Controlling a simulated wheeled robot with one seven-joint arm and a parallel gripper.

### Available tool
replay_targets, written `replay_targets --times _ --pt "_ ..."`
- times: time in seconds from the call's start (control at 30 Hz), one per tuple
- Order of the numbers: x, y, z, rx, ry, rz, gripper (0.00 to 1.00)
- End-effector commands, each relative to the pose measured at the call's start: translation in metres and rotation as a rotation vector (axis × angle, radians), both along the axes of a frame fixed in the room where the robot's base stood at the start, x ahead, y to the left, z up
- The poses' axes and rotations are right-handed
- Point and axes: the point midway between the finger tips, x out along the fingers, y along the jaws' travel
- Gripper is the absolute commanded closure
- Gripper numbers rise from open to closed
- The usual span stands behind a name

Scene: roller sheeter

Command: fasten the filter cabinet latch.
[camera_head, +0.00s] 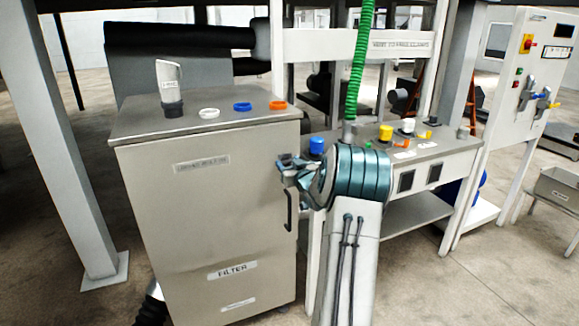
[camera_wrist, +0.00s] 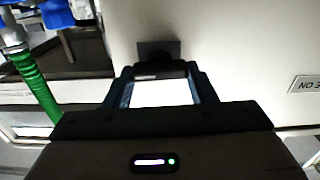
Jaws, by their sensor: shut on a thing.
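The filter cabinet (camera_head: 215,220) is a grey metal box with a FILTER label, standing left of centre. Its door looks flush with the body. A dark vertical handle (camera_head: 289,210) is on the front near the right edge. My gripper (camera_head: 287,170) is at the upper right front edge of the cabinet, above that handle. In the wrist view the cabinet's pale face (camera_wrist: 240,45) fills the upper right, with a dark square latch (camera_wrist: 158,47) on it. My gripper (camera_wrist: 161,69) is shut on the dark latch piece there. In the head view my gripper hides the latch.
A bench (camera_head: 425,155) with coloured parts stands right of the cabinet, and a green hose (camera_head: 358,65) hangs above it. Rings and a white scoop-like piece (camera_head: 169,85) sit on the cabinet top. A steel post (camera_head: 75,130) is at left. The front right floor is clear.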

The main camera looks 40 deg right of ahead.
Motion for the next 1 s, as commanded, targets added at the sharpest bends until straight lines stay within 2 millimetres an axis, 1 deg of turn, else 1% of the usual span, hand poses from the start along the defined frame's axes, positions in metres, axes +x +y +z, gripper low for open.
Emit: replay_targets --times 0.03,0.27,1.0 --pt "0.0004 0.0007 -0.0035 -0.023 0.006 0.001 0.72" --pt "0.0006 0.0017 -0.0057 -0.183 0.041 0.001 0.72" --pt "0.0010 0.0040 -0.0070 -0.864 0.206 0.000 0.72"
